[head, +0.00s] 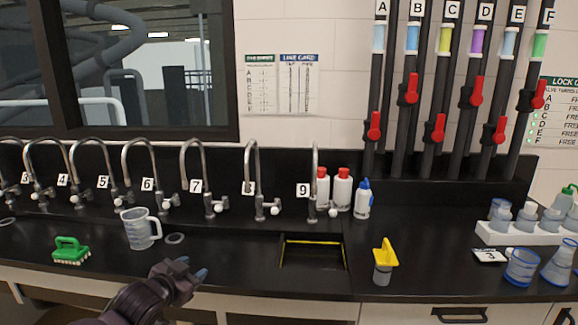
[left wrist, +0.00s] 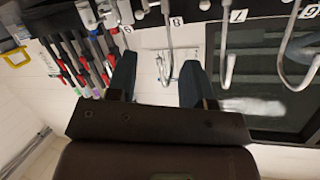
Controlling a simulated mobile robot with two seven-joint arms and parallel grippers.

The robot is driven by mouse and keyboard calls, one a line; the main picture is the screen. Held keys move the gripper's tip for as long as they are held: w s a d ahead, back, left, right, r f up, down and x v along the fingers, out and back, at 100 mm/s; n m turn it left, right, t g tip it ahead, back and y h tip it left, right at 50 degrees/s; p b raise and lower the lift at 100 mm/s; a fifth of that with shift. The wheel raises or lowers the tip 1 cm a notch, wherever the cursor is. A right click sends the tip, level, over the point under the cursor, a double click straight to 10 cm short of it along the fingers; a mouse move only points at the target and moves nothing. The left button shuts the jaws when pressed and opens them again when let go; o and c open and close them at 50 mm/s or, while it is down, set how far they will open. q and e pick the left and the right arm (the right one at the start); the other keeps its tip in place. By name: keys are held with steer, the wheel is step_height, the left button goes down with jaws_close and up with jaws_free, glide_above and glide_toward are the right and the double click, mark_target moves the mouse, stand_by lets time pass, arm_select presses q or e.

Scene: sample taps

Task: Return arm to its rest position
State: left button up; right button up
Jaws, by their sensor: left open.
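My left gripper (head: 193,272) is in the lower left middle of the head view, in front of the black counter (head: 225,252). Its two blue-grey fingers also show in the left wrist view (left wrist: 158,80), apart with nothing between them. It is right of and nearer than a clear measuring jug (head: 139,230), with a visible gap. My right gripper is in neither view.
Several numbered taps line the back, including tap 7 (head: 205,180). A green brush (head: 70,250), grey ring (head: 174,238), yellow-topped item (head: 384,262) and white bottles (head: 341,190) are on the counter. A sink opening (head: 313,254) lies right of my gripper.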

arm_select(q)
steer(key=s+a+f+n+g+y, duration=0.1)
steer(key=s+f+n, duration=0.1)
steer(key=s+f, duration=0.5)
steer(key=s+a+f+n+y, duration=0.2)
steer(key=s+f, duration=0.5)
steer(key=s, duration=0.8)
steer(key=s+a+f+n+g+y, duration=0.1)
steer(key=s+f+n, duration=0.1)
steer(key=s+f, duration=0.5)
steer(key=s, duration=0.5)
steer(key=shift+a+f+n+g+y, duration=0.15)
steer(key=shift+f+n+g+y, duration=0.05)
steer(key=shift+n+g+y, duration=0.1)
